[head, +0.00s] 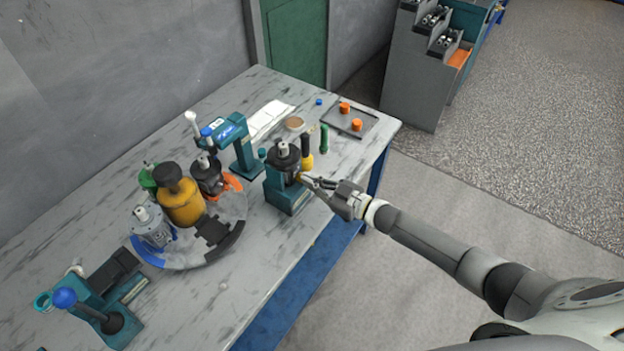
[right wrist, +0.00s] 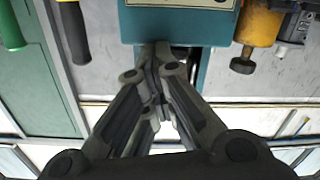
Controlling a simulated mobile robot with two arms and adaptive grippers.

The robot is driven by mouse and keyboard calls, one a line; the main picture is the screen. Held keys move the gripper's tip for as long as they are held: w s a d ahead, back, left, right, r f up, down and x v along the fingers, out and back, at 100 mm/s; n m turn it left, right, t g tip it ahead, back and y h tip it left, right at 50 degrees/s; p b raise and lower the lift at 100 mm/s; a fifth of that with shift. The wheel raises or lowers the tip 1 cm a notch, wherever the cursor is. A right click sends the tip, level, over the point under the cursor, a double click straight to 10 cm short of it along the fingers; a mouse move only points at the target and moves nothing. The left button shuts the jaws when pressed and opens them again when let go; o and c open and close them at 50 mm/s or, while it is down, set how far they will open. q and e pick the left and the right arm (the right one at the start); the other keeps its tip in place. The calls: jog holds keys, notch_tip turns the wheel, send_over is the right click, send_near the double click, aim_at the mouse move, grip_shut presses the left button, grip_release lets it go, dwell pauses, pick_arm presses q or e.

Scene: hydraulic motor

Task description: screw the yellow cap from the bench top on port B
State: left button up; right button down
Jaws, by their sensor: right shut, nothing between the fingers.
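A dark motor (head: 283,157) sits upright in a teal fixture (head: 287,196) near the bench's right edge. My right gripper (head: 305,179) is shut and empty, with its fingertips at the near right side of this motor. A small yellow spot (head: 299,176) shows right by the fingertips; it may be the yellow cap on a port, but it is too small to tell. In the right wrist view the closed fingers (right wrist: 160,52) point at the teal fixture (right wrist: 130,28), and no cap shows there. Port B's label cannot be read. My left gripper is not in view.
A black-and-yellow handled tool (head: 306,152) and a green one (head: 324,139) stand just behind the fixture. A tray with orange caps (head: 357,125) lies at the back right.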

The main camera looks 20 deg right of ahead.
jog(key=m+p, duration=0.1)
jog(key=m, duration=0.2)
jog(key=shift+m+g, duration=0.3)
jog(key=shift+g, duration=0.1)
jog(key=c, duration=1.6)
grip_release()
jog(key=shift+o, duration=0.2)
jog(key=shift+s, duration=0.1)
jog(key=p+v, duration=0.1)
jog(key=v, duration=0.2)
jog(key=shift+d+f, duration=0.1)
jog(key=shift+d, duration=0.15)
